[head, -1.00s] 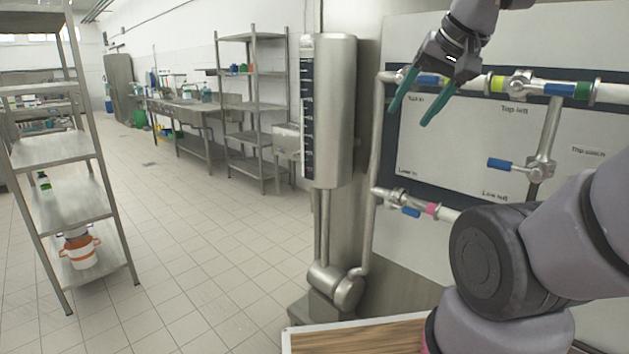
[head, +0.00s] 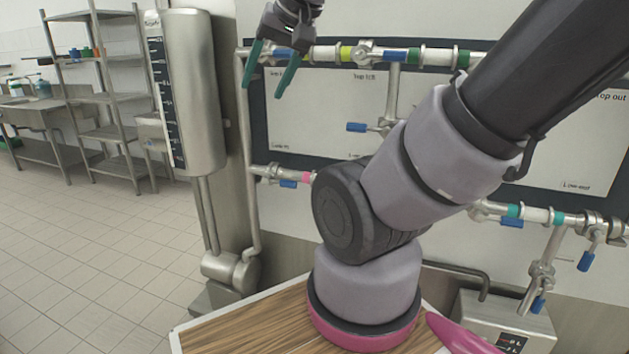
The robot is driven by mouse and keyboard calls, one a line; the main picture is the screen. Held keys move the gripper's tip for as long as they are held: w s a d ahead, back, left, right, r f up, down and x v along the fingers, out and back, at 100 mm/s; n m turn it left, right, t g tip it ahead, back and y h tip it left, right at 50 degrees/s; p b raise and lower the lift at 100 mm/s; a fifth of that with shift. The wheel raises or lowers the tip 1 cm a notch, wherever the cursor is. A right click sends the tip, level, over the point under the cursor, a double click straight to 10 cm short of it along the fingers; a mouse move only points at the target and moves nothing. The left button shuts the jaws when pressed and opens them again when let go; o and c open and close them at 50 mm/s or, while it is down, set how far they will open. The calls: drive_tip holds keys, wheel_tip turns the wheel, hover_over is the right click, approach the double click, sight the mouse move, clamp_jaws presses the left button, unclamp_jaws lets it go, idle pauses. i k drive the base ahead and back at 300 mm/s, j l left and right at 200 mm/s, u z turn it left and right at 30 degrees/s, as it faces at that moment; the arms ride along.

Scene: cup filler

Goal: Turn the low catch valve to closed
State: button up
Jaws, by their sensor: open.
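No label reading "low catch" can be read, so I cannot tell which valve it is. Blue-handled valves sit low on the right: one on the lower pipe (head: 511,222), one at the far right (head: 587,260) with its handle hanging steeply, and one on the slanting branch (head: 538,304) above a steel box. My gripper (head: 268,84) is open and empty, its green fingers pointing down in front of the upper pipe's left end, beside a blue handle (head: 283,52). It is far from the lower right valves. My arm hides the middle of the lower pipe.
The panel (head: 300,110) carries more blue handles, on the upper pipe (head: 395,55), the middle branch (head: 357,127) and the lower left pipe (head: 289,184). A steel tank (head: 190,95) stands left. The steel box (head: 500,320) is lower right. Open tiled floor (head: 70,260) lies left.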

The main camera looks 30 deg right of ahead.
sight(548, 285)
drive_tip(key=z, duration=1.1)
